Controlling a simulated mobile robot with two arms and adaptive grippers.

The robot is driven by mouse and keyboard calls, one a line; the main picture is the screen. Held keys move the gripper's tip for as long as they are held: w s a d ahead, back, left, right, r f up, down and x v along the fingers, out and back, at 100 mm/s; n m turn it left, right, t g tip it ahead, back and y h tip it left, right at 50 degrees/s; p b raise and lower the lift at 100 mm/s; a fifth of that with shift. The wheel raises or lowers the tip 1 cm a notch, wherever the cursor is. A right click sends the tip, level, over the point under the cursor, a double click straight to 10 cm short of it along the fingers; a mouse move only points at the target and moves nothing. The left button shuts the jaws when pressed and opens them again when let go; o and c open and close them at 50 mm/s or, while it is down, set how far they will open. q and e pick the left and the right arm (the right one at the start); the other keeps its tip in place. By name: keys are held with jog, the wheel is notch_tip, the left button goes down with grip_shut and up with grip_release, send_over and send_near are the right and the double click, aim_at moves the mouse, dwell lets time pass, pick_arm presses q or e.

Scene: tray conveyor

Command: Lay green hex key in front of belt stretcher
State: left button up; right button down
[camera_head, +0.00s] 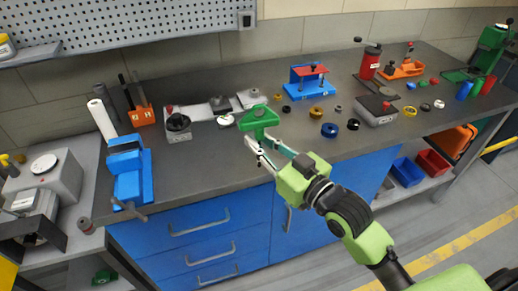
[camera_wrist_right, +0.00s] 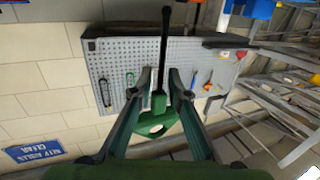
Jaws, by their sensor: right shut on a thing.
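The green hex key (camera_head: 259,119) has a broad green handle and is held up over the front part of the grey workbench. In the wrist view its green handle and long black shaft (camera_wrist_right: 164,50) show between the fingers. My right gripper (camera_head: 260,141) is shut on it; the wrist view shows a finger on each side (camera_wrist_right: 158,92). No label marks the belt stretcher. A long grey fixture with a black knob (camera_head: 179,123) stands behind and left of the key, but I cannot tell whether it is the stretcher. My left gripper is not in view.
On the workbench (camera_head: 215,165) a blue vise (camera_head: 128,172) stands at the left. A blue stand with a red plate (camera_head: 308,80) is at the back. Several rings and a grey box (camera_head: 376,110) lie to the right. Bare bench lies between vise and key.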

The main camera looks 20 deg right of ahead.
jog(key=w+f, duration=0.2)
jog(key=f, duration=0.1)
jog(key=w+d+f+p, duration=0.1)
jog(key=w+f, duration=0.1)
jog(key=f, duration=0.1)
jog(key=w+d+f, duration=0.1)
jog(key=w+f, duration=0.1)
jog(key=f, duration=0.1)
jog(key=shift+w, duration=0.25)
jog(key=shift+s+f, duration=0.1)
jog(key=shift+f, duration=0.05)
jog(key=shift+f, duration=0.15)
jog(key=c, duration=2.4)
grip_release()
jog(key=shift+f, duration=0.1)
jog(key=o, duration=0.5)
